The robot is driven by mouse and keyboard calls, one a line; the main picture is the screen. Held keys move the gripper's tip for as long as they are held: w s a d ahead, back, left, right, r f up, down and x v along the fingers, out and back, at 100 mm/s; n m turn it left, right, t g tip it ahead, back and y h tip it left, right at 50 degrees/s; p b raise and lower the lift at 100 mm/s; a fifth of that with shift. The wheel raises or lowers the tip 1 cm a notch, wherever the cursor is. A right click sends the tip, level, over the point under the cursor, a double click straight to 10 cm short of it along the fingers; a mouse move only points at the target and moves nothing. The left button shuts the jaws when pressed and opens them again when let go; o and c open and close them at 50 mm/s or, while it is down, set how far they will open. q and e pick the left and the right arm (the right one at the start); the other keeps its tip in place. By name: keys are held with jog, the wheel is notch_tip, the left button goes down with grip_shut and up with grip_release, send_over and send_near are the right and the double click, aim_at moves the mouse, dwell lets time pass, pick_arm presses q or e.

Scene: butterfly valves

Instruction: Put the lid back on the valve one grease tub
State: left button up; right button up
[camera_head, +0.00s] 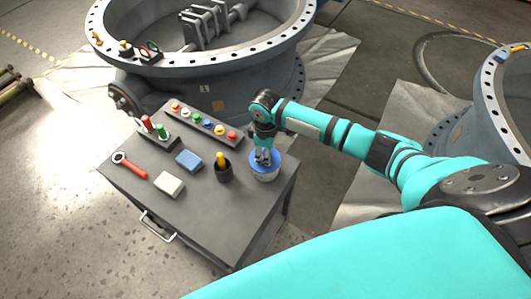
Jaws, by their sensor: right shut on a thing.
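A white grease tub (265,177) stands on the right part of the grey cabinet top. A blue lid (273,161) is at the tub's mouth, level with its rim. My right gripper (264,161) points down over the lid and is shut on it. From this view I cannot tell whether the lid is seated or just above the rim. The gripper hides part of the lid's far side. My left gripper is not in view.
The grey cabinet (200,205) also carries a dark cup (223,173), a blue block (189,161), a pale block (169,184), a red wrench (130,167) and a strip of coloured knobs (205,123). A large valve (205,70) stands behind it.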

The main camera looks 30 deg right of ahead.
jog(key=shift+r+p, duration=0.1)
jog(key=shift+p, duration=0.75)
dwell(0.7)
jog(key=shift+d+f, duration=0.1)
jog(key=shift+f, duration=0.15)
dwell(0.9)
jog(key=shift+s+p, duration=0.1)
jog(key=shift+p, duration=0.5)
dwell(0.5)
jog(key=o, duration=1.4)
jog(key=shift+r, duration=0.1)
jog(key=shift+r+p, duration=3.45)
jog(key=shift+p, duration=0.4)
